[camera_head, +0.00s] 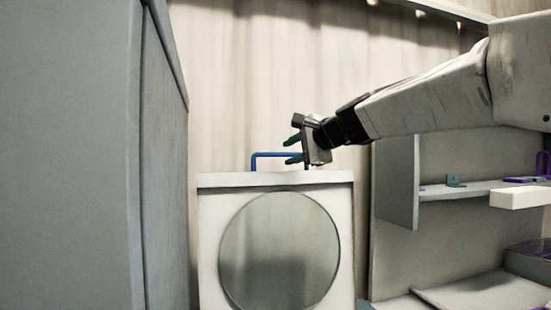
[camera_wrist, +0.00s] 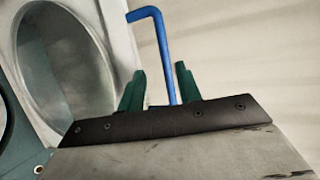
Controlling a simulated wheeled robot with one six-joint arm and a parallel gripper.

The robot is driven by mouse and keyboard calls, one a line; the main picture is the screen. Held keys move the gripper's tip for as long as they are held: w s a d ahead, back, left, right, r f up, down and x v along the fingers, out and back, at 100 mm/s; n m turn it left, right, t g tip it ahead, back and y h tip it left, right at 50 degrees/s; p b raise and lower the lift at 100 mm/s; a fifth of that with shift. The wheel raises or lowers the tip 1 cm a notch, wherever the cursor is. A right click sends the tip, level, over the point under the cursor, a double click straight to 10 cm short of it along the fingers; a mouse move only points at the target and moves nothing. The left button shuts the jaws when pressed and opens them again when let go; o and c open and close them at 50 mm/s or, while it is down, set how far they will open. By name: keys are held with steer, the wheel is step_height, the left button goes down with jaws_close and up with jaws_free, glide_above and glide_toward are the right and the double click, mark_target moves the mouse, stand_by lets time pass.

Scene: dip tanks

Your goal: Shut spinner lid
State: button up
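The spinner lid (camera_head: 210,235) is a pale panel with a round grey disc, standing upright in the head view. A blue handle (camera_head: 268,154) rises from its top edge. In the wrist view the lid (camera_wrist: 105,30) is at upper left, with a round recess, and the blue handle (camera_wrist: 161,50) runs down between the fingers. My gripper (camera_head: 293,149) is at the handle's right end, its green fingers pointing left. In the wrist view my gripper (camera_wrist: 160,87) is open, with gaps beside the bar. The handle's right end is partly hidden by my gripper.
A tall grey cabinet (camera_head: 70,150) fills the left side. A grey shelf unit (camera_head: 440,250) stands at right, with a white block (camera_head: 518,197) in front. A teal surface (camera_wrist: 25,140) with a dark round edge shows at the wrist view's lower left. A pale corrugated wall is behind.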

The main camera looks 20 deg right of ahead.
mark_target(281, 154)
steer(key=x, duration=0.8)
steer(key=shift+w+d+r, duration=0.15)
steer(key=shift+r, duration=0.15)
jaws_close()
